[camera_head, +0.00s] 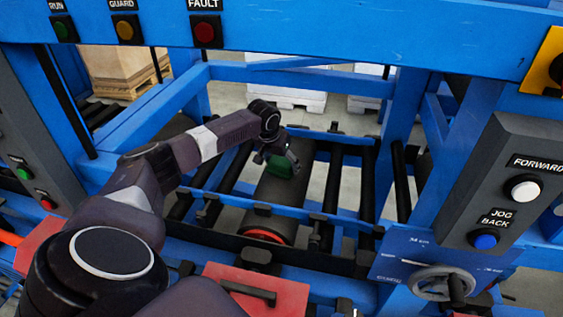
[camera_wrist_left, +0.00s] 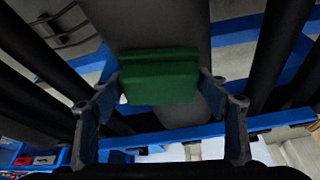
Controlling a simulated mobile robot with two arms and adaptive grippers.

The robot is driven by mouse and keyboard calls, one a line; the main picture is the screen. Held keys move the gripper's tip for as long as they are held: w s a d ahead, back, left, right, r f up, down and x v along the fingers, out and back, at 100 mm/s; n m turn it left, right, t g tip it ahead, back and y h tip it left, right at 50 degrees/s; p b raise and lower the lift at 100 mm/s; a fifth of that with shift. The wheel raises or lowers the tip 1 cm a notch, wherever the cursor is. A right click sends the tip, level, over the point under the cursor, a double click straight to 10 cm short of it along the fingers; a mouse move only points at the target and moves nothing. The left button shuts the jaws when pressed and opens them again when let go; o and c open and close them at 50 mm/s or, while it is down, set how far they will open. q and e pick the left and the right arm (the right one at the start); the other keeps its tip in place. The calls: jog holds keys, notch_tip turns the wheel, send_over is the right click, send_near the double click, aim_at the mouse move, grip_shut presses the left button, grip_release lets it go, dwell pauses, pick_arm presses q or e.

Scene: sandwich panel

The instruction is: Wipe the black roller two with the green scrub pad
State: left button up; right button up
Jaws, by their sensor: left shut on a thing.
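The green scrub pad (camera_head: 280,167) is at the end of my left arm in the head view. My left gripper (camera_head: 277,158) is shut on it. In the left wrist view the green pad (camera_wrist_left: 160,76) sits between the two fingers of the gripper (camera_wrist_left: 162,84). A thick dark roller (camera_head: 284,192) lies under the pad, in the middle of the blue frame. It also shows behind the pad in the left wrist view (camera_wrist_left: 160,25). The pad is at or very close to the roller's surface; I cannot tell if they touch. No roller number is readable. My right gripper is not in view.
Thinner black rollers (camera_head: 335,180) lie to either side of the thick one. A blue beam (camera_head: 330,25) with labelled buttons crosses above. A grey control box (camera_head: 505,185) stands at right, above a handwheel (camera_head: 441,282). A red block (camera_head: 258,290) is in front.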

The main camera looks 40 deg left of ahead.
pick_arm(q)
jog(key=shift+f, duration=0.3)
